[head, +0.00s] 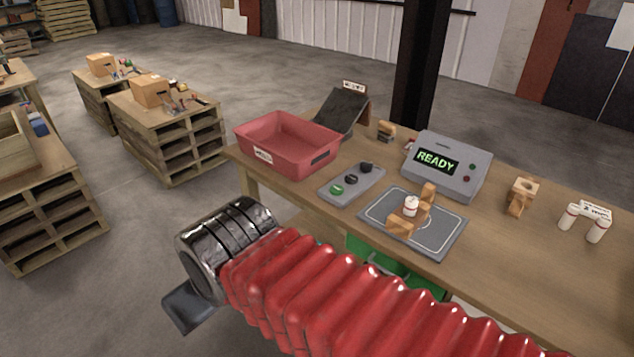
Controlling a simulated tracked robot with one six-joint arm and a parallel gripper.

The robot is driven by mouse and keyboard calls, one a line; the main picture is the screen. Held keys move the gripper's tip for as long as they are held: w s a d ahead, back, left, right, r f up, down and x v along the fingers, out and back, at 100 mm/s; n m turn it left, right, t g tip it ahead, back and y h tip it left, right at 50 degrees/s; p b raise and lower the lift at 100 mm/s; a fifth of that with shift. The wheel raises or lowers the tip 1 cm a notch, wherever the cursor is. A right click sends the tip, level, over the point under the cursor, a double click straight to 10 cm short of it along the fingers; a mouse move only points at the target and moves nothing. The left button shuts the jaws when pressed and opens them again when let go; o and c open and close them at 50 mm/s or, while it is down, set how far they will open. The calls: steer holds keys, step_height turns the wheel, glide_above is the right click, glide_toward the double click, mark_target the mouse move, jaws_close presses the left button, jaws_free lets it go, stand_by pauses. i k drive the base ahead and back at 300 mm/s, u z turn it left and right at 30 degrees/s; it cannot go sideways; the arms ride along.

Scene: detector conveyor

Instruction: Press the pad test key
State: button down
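A small grey key panel (372,188) lies on the table between the red bin and the grey pad. It carries a green key (337,189), a dark key (351,179) and a black key (366,167); their labels are too small to read, so I cannot tell which is the pad test key. The grey pad (446,236) has a white outline and bears wooden blocks and a small white cylinder. A grey detector box (460,185) shows "READY" in green. My gripper (189,307) shows only as a dark piece beyond my red arm, away from the keys and left of the table; its fingers are unclear.
A red bin (287,145) stands at the table's left end, near a dark sloped chute (343,111). A wooden piece (521,196) and white cylinders (586,220) stand to the right. A black post (420,70) rises behind. Pallets with boxes (150,90) stand at left.

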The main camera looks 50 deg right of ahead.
mark_target(335, 189)
steer(key=z, duration=0.15)
steer(key=i, duration=0.7)
steer(key=z, duration=0.8)
steer(key=i, duration=0.45)
steer(key=z, duration=0.35)
